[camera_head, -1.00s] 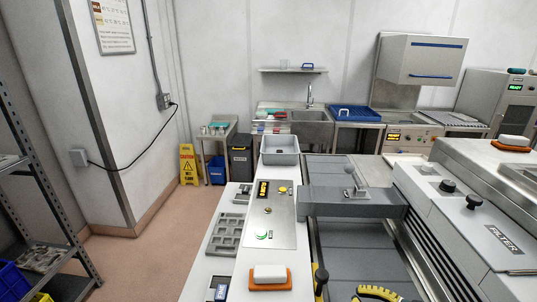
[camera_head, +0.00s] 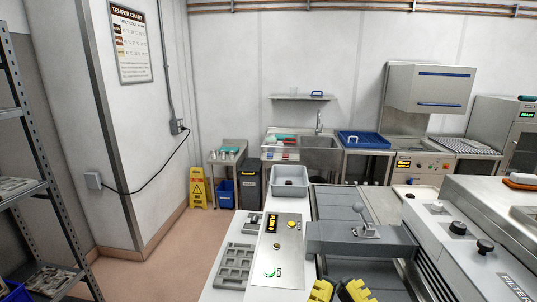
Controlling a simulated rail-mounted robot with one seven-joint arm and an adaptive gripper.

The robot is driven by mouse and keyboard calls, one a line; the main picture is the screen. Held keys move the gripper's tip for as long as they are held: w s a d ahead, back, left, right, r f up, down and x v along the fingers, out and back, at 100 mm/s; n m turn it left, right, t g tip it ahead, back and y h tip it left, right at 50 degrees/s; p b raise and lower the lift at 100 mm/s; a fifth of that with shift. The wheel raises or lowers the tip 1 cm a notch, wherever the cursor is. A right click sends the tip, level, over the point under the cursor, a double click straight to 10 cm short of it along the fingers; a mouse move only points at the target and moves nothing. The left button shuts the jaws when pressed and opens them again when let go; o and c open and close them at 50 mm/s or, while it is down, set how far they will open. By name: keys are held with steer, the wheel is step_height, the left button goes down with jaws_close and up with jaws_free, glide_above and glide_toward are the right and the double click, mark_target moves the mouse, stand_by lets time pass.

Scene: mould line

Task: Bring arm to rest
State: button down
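My gripper (camera_head: 337,291) shows at the bottom edge of the head view, with two yellow and black finger parts side by side and a gap between them. It is in front of the grey conveyor bed (camera_head: 340,204). Its lower part is cut off by the frame, so whether it is open or shut cannot be told. No held object shows. The rest of my arm is out of view.
A grey crossbar with a lever (camera_head: 365,228) spans the conveyor. A control panel (camera_head: 278,255), a grey mould (camera_head: 236,266) and a grey bin (camera_head: 290,180) line the left counter. A filter machine (camera_head: 478,246) stands right. A yellow wet-floor sign (camera_head: 199,188) stands on the floor.

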step_height(320, 180, up, 17)
steer(key=p, duration=1.5)
